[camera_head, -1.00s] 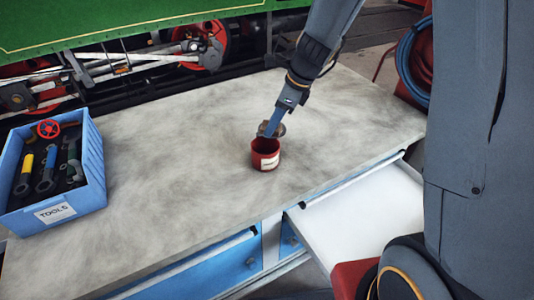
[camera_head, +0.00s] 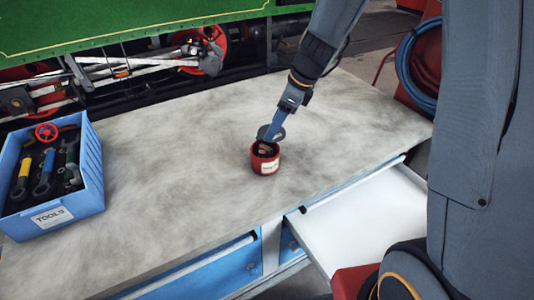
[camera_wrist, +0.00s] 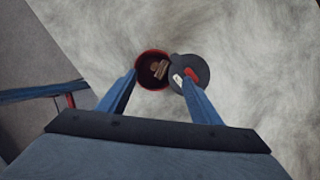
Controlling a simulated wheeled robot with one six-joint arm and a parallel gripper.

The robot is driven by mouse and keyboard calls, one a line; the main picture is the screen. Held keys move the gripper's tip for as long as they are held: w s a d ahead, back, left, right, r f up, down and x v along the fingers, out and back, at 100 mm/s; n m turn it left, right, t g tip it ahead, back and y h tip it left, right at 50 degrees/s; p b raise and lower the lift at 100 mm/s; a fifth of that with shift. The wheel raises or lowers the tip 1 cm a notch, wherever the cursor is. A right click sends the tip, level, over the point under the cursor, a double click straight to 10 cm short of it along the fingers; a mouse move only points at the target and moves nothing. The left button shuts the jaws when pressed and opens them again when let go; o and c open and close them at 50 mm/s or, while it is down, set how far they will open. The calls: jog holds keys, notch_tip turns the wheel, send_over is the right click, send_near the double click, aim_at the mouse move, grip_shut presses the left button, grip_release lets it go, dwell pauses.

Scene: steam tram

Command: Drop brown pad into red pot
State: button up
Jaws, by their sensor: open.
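The red pot (camera_head: 265,164) stands upright on the workbench and has a pale label on its side. In the wrist view the pot (camera_wrist: 139,70) shows from above, with the brown pad (camera_wrist: 160,69) inside its mouth. In the head view the pad (camera_head: 265,149) shows small at the pot's opening. A dark grey round disc with a red mark (camera_wrist: 201,72) is beside the pot, partly behind my right finger.
A blue tool box (camera_head: 75,205) with several tools stands at the bench's left end. A white open drawer (camera_head: 365,225) juts out at the front right. A green tram side (camera_head: 120,20) is behind.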

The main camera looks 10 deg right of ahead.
jog(key=v, duration=0.6)
jog(key=shift+b, duration=0.45)
jog(key=shift+s+d, duration=0.1)
jog(key=shift+d, duration=0.05)
jog(key=s+d+f+n+h+b, duration=0.1)
jog(key=s+d+f+n+h, duration=0.1)
jog(key=s+n, duration=0.6)
jog(key=s+d+f+n+h+b, duration=0.1)
jog(key=s+d+f+n, duration=0.4)
jog(key=n, duration=0.9)
jog(key=s+h, duration=0.1)
jog(key=s, duration=0.2)
jog(key=shift+s+f, duration=0.2)
jog(key=shift+f, duration=0.1)
jog(key=shift+d, duration=0.15)
jog(key=shift+c, duration=0.6)
